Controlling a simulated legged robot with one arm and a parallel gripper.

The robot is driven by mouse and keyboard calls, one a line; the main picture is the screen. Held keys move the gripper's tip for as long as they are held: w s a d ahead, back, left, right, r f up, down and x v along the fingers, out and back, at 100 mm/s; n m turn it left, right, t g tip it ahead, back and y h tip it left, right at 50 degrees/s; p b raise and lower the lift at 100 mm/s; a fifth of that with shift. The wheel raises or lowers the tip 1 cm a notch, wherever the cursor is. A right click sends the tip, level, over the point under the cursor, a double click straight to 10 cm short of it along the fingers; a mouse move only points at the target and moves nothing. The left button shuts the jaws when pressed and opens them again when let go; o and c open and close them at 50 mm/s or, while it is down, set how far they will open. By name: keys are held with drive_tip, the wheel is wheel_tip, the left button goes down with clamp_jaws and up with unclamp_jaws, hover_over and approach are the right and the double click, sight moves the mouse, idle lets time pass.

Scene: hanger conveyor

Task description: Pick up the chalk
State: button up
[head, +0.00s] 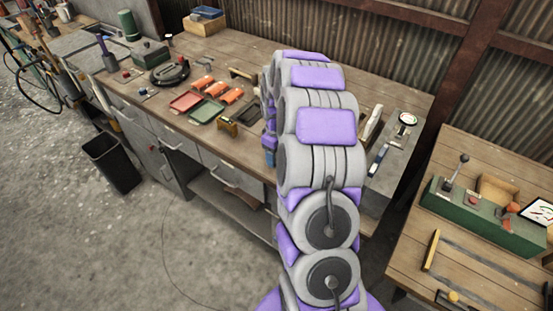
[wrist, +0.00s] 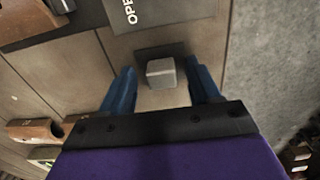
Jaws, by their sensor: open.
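A small pale grey-white block, which looks like the chalk (wrist: 161,73), lies on the wooden bench top in the wrist view, with a dark patch beside it. My gripper (wrist: 164,84) is open, with one blue finger on each side of the block. There is a gap between the block and each finger. How high the fingertips are above the bench is hard to tell. In the head view my arm hides the chalk and most of my gripper.
A grey plate lettered "OPE" (wrist: 160,11) lies just beyond the chalk. A brown object (wrist: 35,131) is at lower left. The head view shows the workbench with a red tray (head: 185,102), a green tray (head: 206,111) and a black round device (head: 170,72). A green control box (head: 480,214) stands right.

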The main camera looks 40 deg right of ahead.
drive_tip(key=c, duration=1)
